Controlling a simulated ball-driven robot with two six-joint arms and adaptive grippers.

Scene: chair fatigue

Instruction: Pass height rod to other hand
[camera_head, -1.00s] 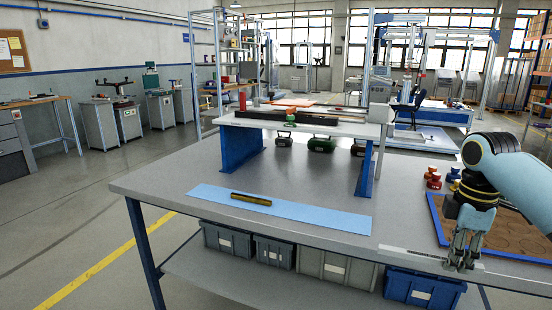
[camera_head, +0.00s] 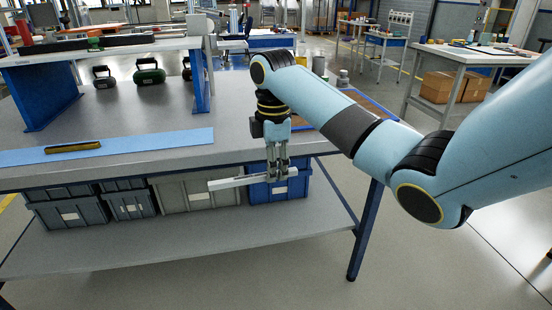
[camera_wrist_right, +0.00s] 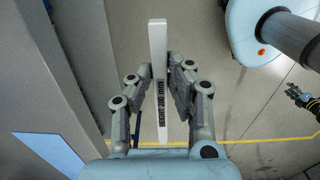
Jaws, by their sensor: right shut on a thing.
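The height rod, a white flat bar (camera_head: 228,183), is held level in front of the table's front edge, with the blue bin behind it. My right gripper (camera_head: 279,174) is shut on it near its right end. In the right wrist view the rod (camera_wrist_right: 157,45) runs between the two fingers of the right gripper (camera_wrist_right: 160,95), and dark printed marks show on its face. My left gripper (camera_wrist_right: 300,97) shows small at the right edge of the wrist view, well apart from the rod. Its finger opening is too small to judge. It is outside the head view.
The grey table (camera_head: 130,115) bears a blue strip (camera_head: 150,142) with a brass-coloured bar (camera_head: 73,147) on it. Bins, including a blue one (camera_head: 292,187), stand on the lower shelf (camera_head: 200,230). Open floor lies in front and to the right.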

